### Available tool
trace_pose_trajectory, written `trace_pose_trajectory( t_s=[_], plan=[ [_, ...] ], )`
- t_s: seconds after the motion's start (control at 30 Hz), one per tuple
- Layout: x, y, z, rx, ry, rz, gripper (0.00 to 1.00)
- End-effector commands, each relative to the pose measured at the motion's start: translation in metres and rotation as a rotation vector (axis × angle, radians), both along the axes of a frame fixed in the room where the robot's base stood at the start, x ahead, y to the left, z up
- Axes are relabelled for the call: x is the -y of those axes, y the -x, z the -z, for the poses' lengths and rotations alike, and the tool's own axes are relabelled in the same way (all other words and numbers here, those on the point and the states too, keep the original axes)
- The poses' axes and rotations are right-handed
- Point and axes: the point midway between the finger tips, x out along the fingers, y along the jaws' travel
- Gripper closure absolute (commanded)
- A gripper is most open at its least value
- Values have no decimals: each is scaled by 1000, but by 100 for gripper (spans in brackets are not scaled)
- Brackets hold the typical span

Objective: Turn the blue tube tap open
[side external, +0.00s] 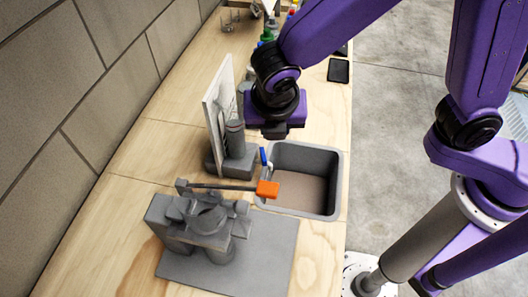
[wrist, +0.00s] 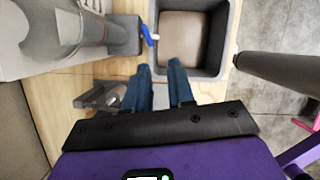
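The blue tube tap (side external: 263,156) is a small blue handle at the left rim of the grey sink, low beside the grey filter housing. It also shows in the wrist view (wrist: 147,36), ahead of my fingers and slightly left, with a small white piece beside it. My gripper (side external: 274,134) hangs above the housing and the sink's far left corner, apart from the tap. In the wrist view its two blue-grey fingers (wrist: 158,75) stand apart with an empty gap between them.
The grey sink (side external: 337,180) is set in the wooden counter. A grey housing (side external: 240,160) with an upright white panel (side external: 218,105) stands left of it. A grey device (side external: 205,225) with an orange-ended lever (side external: 267,189) sits in front.

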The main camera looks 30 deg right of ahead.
Motion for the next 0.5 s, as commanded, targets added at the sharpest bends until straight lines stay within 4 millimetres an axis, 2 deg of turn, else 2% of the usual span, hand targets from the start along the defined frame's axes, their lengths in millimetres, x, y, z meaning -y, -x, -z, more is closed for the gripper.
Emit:
trace_pose_trajectory(
  t_s=[0.1,0.23,0.37,0.5],
  plan=[
    [-12,7,-8,34,-13,-154,77],
    [-15,7,-6,43,-14,-197,77],
    [-12,1,8,41,-10,-193,77],
    [-8,-7,31,40,-8,-191,77]
  ],
)
